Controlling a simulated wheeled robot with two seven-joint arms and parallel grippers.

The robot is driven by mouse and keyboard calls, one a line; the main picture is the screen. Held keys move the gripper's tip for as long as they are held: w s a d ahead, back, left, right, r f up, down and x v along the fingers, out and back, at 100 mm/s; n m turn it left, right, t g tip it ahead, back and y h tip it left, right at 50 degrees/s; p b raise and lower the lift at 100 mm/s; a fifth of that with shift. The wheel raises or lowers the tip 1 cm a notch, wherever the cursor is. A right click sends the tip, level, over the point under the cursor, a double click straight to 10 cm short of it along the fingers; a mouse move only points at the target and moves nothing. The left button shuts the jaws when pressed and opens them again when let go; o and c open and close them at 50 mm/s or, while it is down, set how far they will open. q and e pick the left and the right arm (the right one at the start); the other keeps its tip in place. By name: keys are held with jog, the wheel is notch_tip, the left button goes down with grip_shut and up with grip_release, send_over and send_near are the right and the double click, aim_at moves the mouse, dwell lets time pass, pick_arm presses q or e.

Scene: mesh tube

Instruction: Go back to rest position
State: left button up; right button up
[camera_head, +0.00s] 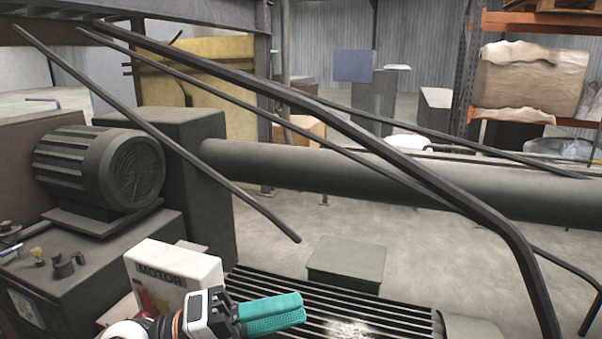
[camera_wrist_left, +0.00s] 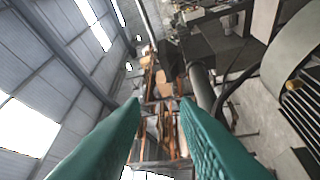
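My left gripper (camera_head: 285,311) reaches in at the bottom of the head view, with teal ridged fingers pointing right. It is in front of the white box marked MOTOR (camera_head: 172,275) and above a dark slatted surface. In the left wrist view, the two teal fingers of the left gripper (camera_wrist_left: 158,102) stand apart with nothing between them, so it is open and empty. My right gripper does not show in either view.
Dark metal bars (camera_head: 370,140) cross the head view diagonally. A thick grey tube (camera_head: 400,188) runs across behind them. A ribbed motor (camera_head: 95,165) sits on the left, by a control box (camera_head: 60,275). Orange racking (camera_head: 467,75) stands far right. Bare floor shows beyond the tube.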

pick_arm(q)
jog(key=w+a+n+t+y, duration=0.5)
jog(key=a+n+t+y, duration=0.4)
jog(key=n+t, duration=1.05)
jog(key=a+f+n+g+y, duration=0.3)
jog(key=a+f+n+y, duration=0.25)
jog(key=f+n, duration=0.2)
jog(key=a+f+n+g+y, duration=0.4)
jog(key=f+n+y, duration=0.2)
jog(key=f, duration=0.3)
jog(key=s+f+n+g, duration=0.2)
jog(key=s+f+g, duration=1)
jog(key=s+f, duration=0.7)
jog(key=s+f+g, duration=0.1)
jog(key=s+f, duration=0.1)
jog(key=f, duration=1.2)
jog(key=s+f+g, duration=0.1)
jog(key=s+f, duration=0.1)
jog(key=f, duration=1.2)
jog(key=s+a+f+g, duration=0.1)
jog(key=s+a+f, duration=0.1)
jog(key=s+f, duration=1.1)
jog(key=shift+s+a+f+h, duration=0.2)
jog(key=shift+s+f+h, duration=0.2)
jog(key=shift+s, duration=0.85)
